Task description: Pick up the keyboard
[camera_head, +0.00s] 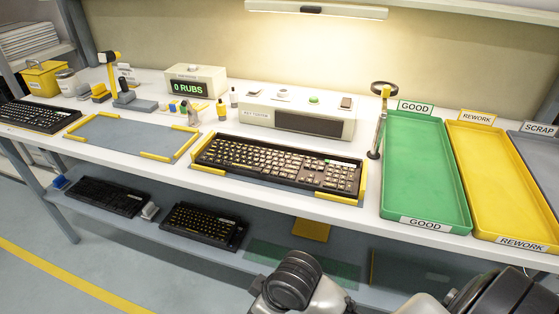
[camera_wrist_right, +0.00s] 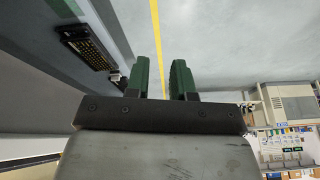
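A black keyboard (camera_head: 278,163) lies in a yellow-cornered mat at the middle of the white bench in the head view. Another black keyboard (camera_head: 38,116) lies at the bench's far left. Two dark keyboards, one at left (camera_head: 108,196) and one nearer the middle (camera_head: 203,225), lie on the lower shelf. My right gripper (camera_wrist_right: 162,76) shows in the right wrist view, its two green fingers apart with nothing between them. A dark keyboard (camera_wrist_right: 88,46) shows beyond them at upper left. Neither gripper shows in the head view; my left gripper is not visible.
An empty yellow-cornered mat (camera_head: 130,137) lies left of the middle keyboard. Green GOOD (camera_head: 425,175), yellow REWORK (camera_head: 500,185) and grey SCRAP (camera_head: 540,160) trays stand at right. A magnifier stand (camera_head: 379,125) is between keyboard and trays. A tester box (camera_head: 295,115) stands behind.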

